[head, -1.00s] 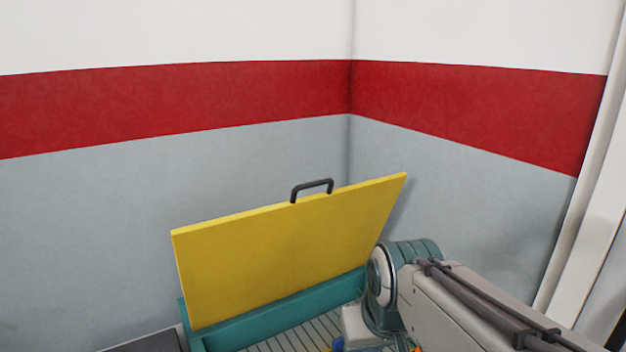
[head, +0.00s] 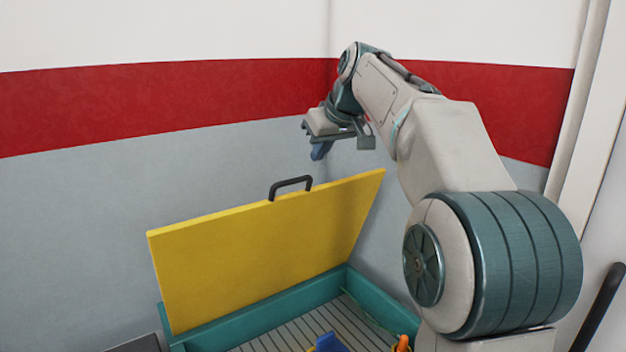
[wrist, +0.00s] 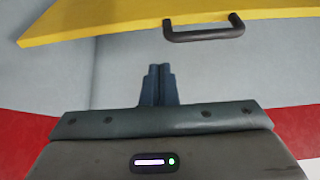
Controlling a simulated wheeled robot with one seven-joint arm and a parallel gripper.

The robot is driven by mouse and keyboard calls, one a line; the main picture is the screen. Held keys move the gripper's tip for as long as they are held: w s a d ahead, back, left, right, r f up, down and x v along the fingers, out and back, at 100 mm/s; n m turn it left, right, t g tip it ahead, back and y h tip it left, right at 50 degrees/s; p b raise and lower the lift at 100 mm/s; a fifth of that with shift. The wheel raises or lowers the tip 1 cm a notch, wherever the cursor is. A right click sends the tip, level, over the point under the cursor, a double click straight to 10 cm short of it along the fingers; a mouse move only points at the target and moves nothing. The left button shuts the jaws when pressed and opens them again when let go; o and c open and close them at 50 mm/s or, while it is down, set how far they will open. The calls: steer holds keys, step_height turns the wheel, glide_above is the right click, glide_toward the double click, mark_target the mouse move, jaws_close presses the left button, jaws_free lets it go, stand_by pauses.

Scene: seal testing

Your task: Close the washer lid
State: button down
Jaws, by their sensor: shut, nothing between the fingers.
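The washer lid (head: 255,245) is a yellow panel standing raised and tilted at the back of the teal washer basin (head: 265,318). A black handle (head: 291,186) sits on the lid's top edge. My gripper (head: 318,152) is shut and empty, above the lid and a little right of the handle in the head view. In the wrist view the shut fingers (wrist: 158,72) point toward the lid's edge (wrist: 100,22), with the handle (wrist: 204,32) up and to their right. The fingers appear apart from both lid and handle.
Inside the basin, a blue and yellow item (head: 328,343) and an orange item (head: 402,343) lie on the slatted floor (head: 310,325). Walls (head: 80,220) meet in a corner close behind the lid. A white door frame (head: 572,130) stands at right.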

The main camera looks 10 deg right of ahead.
mark_target(315, 187)
steer(key=x, duration=0.2)
steer(key=d+p+x, duration=0.1)
steer(key=x, duration=0.5)
steer(key=shift+d+f, duration=0.15)
steer(key=shift+f, duration=0.3)
steer(key=shift+s+d+f, duration=0.1)
steer(key=shift+s+f, duration=0.1)
steer(key=shift+s, duration=0.05)
steer(key=shift+s+f, duration=0.1)
